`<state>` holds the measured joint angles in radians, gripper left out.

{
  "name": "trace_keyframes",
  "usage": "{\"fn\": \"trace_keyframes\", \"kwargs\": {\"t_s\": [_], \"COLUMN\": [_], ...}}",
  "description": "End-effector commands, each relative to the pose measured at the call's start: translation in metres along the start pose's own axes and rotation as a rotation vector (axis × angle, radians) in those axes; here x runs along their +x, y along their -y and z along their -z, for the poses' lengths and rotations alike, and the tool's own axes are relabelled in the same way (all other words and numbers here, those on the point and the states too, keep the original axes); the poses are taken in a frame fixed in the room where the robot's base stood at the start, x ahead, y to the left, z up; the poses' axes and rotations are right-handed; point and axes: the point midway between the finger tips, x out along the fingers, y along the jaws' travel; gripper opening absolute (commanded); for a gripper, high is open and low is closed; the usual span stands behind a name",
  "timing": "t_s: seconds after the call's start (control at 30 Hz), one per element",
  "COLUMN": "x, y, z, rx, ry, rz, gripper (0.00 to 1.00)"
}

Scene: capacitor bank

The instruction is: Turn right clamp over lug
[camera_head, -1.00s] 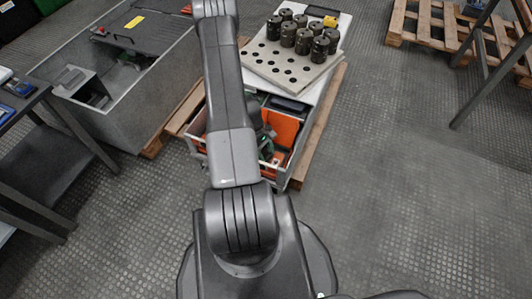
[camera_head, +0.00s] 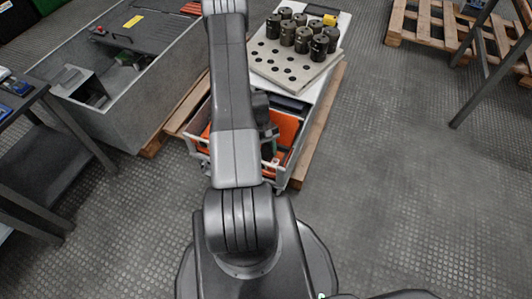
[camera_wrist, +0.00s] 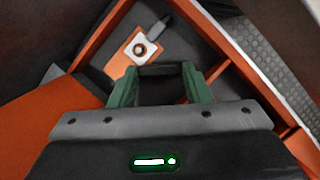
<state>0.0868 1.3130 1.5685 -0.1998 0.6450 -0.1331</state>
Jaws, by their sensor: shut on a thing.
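My gripper (camera_wrist: 160,76) has two green fingers, shut on a dark bar (camera_wrist: 160,70) that spans between them. The bar may be the right clamp, but its full shape is hidden. A small dark grey piece (camera_wrist: 158,27) stands at the plate's upper edge. In the head view my gripper is mostly hidden by my arm above the open orange-lined box (camera_head: 285,132).
Orange walls (camera_wrist: 100,35) close in around the fingers in the wrist view. In the head view, a pale holed board (camera_head: 285,66) carries several dark cylinders (camera_head: 302,38) behind the box. A grey bin (camera_head: 130,95) and a dark table (camera_head: 40,160) stand left.

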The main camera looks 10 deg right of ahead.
Motion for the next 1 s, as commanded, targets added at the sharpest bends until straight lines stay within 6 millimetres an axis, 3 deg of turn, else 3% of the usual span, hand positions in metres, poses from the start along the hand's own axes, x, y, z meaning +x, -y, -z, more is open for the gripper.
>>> {"fn": "trace_keyframes", "kwargs": {"t_s": [0.6,1.0], "x": [0.0015,0.0012], "y": [-0.0068,-0.0079], "z": [-0.0009,-0.0027], "rx": [0.527,0.731], "ry": [-0.002,-0.001], "rz": [0.219,0.303], "gripper": [0.21,0.21]}}
